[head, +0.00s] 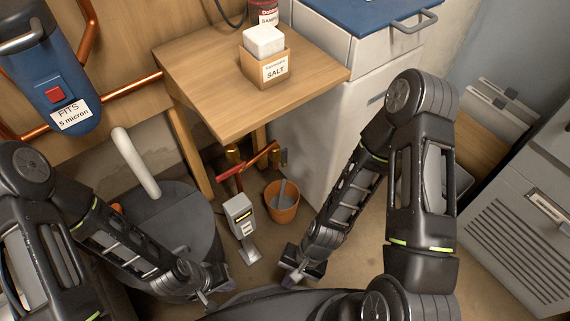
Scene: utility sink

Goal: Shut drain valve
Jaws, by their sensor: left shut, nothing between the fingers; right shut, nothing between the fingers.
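A brass valve with red handle parts (258,157) sits low under the wooden table, against the wall; it appears to be the drain valve. A red lever or pipe runs slantwise there, and I cannot tell its exact setting. My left gripper (206,297) is shut and empty near the bottom of the view, in front of the dark grey tank. My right gripper (290,281) is shut and empty, low over the floor to its right. Both grippers are well apart from the valve, which lies farther back.
An orange pot (291,213) with a grey tool in it and a grey device on a stand (240,212) stand before the valve. The wooden table (215,75) overhangs it. A dark grey tank (178,215) is left, a white cabinet (312,130) right.

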